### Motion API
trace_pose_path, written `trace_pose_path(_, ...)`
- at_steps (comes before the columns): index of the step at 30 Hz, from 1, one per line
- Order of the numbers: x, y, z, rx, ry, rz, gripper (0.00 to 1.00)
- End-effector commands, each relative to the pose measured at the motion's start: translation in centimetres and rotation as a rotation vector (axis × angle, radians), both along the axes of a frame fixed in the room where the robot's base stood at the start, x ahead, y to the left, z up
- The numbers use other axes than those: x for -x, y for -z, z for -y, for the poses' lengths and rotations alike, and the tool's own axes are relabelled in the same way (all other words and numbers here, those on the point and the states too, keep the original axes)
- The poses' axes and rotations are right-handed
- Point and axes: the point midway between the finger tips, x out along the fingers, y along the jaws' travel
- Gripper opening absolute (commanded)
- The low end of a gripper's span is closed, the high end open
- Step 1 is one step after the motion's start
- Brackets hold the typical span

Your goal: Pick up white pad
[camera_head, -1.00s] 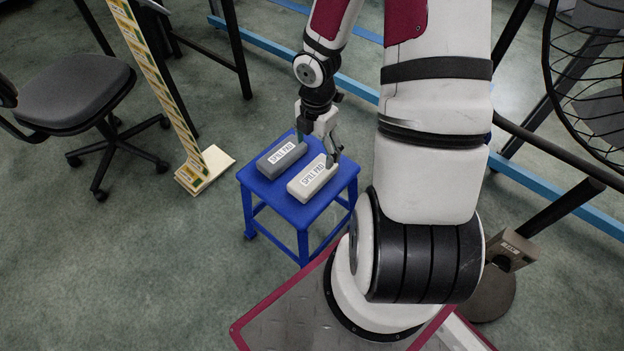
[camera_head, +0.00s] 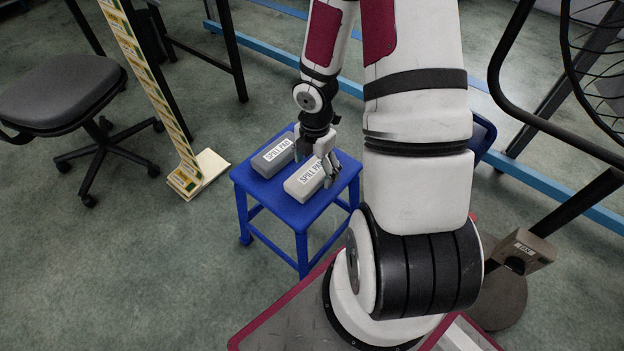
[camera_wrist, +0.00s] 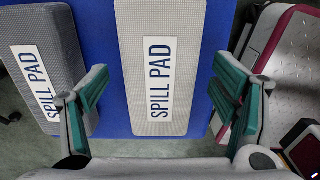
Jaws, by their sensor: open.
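The white pad (camera_head: 304,180), a pale block labelled "SPILL PAD", lies on the blue stool (camera_head: 345,184). A grey pad (camera_head: 272,157) with the same label lies to its left. My gripper (camera_head: 322,168) is over the white pad's far right part in the head view. In the wrist view the white pad (camera_wrist: 190,40) lies between my open fingers (camera_wrist: 163,95), with a gap on each side. The left finger overlaps the grey pad (camera_wrist: 30,40) in that view. I cannot tell the exact height of the fingertips.
A black office chair (camera_head: 58,92) stands at the left. A patterned post on a pale base (camera_head: 198,175) stands between it and the stool. My base takes up the lower middle. A small box (camera_head: 528,250) is at the right.

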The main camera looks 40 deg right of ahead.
Motion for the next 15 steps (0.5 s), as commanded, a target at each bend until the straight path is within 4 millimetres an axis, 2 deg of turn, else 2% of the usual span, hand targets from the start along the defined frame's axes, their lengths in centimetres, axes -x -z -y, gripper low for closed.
trace_pose_path(1, -0.02, 0.85, -0.03, 0.000, -0.001, -0.001, 0.80)
trace_pose_path(3, -0.01, 1.21, 0.00, 0.001, -0.001, -0.001, 0.80)
trace_pose_path(11, -0.01, 1.17, 0.02, 0.001, 0.000, 0.000, 0.78)
trace_pose_path(15, -0.01, 1.16, 0.01, 0.001, 0.000, 0.000, 0.46)
